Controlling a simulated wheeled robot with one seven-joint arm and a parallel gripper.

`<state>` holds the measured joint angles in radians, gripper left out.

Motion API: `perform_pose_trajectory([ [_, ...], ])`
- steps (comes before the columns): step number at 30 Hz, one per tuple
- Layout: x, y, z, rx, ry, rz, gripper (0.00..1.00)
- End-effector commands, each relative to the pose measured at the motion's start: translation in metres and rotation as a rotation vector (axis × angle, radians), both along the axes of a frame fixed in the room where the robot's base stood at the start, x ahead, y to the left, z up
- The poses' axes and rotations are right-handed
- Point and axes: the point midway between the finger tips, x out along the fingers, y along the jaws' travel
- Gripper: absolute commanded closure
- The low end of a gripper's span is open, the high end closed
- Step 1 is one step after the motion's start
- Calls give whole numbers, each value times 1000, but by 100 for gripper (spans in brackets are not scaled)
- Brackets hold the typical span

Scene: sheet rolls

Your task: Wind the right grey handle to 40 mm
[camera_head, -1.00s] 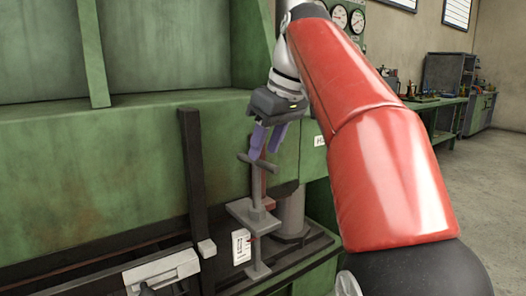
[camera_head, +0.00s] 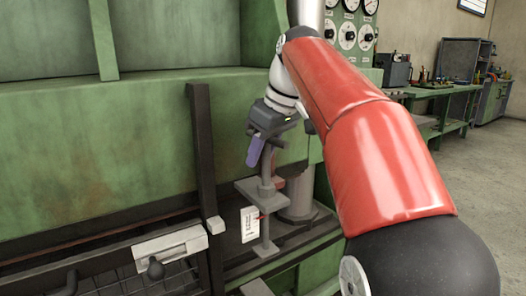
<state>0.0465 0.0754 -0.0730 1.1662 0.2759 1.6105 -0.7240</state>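The right grey handle (camera_head: 277,142) is a T-shaped crossbar on top of an upright grey spindle (camera_head: 267,170), which passes through a grey bracket (camera_head: 258,193). A white scale plate (camera_head: 250,226) with a small red pointer stands beside the lower spindle; its marks are too small to read. My gripper (camera_head: 257,150), with purple fingers, points down at the crossbar. One finger shows in front of the left part of the bar and hides it; the other finger is mostly hidden. I cannot tell whether the fingers touch or grip the bar.
A dark upright post (camera_head: 203,150) stands left of the spindle, with a light grey block (camera_head: 170,246) and dark knobs at lower left. A grey cylinder (camera_head: 298,195) stands right behind the spindle. Green machine walls are close behind. My red arm covers the right middle.

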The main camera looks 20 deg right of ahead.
Motion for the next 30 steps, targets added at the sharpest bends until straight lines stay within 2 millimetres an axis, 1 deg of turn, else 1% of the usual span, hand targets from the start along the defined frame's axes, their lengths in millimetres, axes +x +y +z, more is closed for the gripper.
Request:
perform_pose_trajectory([
  [2, 0, 0, 0, 0, 0, 0, 61],
  [11, 0, 0, 0, 0, 0, 0, 99],
  [30, 0, 1, 0, 1, 1, 2, 100],
])
